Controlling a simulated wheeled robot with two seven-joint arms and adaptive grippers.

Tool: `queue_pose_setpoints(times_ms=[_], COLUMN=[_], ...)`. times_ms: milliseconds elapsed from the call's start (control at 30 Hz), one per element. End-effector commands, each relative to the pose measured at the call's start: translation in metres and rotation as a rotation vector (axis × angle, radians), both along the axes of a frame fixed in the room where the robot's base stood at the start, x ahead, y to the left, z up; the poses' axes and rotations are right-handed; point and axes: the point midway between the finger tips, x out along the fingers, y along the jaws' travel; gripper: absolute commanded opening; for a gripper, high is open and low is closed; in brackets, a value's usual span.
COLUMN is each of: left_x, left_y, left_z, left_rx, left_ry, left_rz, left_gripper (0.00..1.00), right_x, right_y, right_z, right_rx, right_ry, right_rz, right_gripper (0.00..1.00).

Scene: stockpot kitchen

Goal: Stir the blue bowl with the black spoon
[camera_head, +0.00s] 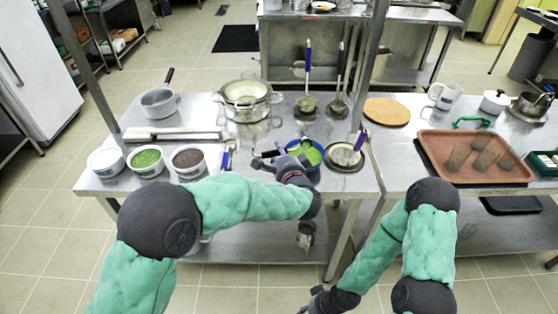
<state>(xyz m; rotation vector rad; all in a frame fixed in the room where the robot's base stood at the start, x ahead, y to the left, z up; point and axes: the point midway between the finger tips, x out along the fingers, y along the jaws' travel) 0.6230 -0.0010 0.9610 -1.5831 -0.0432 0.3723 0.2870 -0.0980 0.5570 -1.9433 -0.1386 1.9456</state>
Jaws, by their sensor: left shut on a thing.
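The blue bowl (318,146) stands near the front edge of the steel table, with green contents showing inside. My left gripper (268,159) is at the bowl's left side, level with its rim, and my wrist covers the bowl's front. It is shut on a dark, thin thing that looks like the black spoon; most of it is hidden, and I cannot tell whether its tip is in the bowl. My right gripper (318,302) hangs low in front of the table, over the floor, far from the bowl; its fingers are too unclear to read.
Tubs of white, green (146,158) and brown food line the front left. A stockpot (246,98) and a saucepan (159,103) stand behind. A brown tray (474,158) lies on the right table.

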Motion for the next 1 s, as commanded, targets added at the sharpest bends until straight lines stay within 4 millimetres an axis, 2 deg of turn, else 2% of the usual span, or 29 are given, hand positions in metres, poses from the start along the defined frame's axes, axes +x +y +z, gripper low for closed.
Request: queue_pose_setpoints(times_ms=[33,167,700,1000], left_x=[0.0,-0.001,-0.006,-0.007], left_y=[0.0,0.0,-0.001,-0.002], left_z=[-0.005,-0.005,-0.011,-0.01], left_rx=[0.002,0.01,0.139,0.159], left_ry=[-0.013,-0.044,-0.491,-0.577], left_rz=[0.0,0.0,0.001,0.002], left_gripper=[0.0,0.0,0.0,0.0], right_x=[0.0,0.0,0.0,0.0], right_y=[0.0,0.0,0.0,0.0], right_z=[-0.011,-0.025,-0.022,-0.022], right_rx=[0.0,0.0,0.0,0.0], right_ry=[0.0,0.0,0.0,0.0], right_rz=[0.0,0.0,0.0,0.0], right_gripper=[0.39,0.39,0.39,0.39])
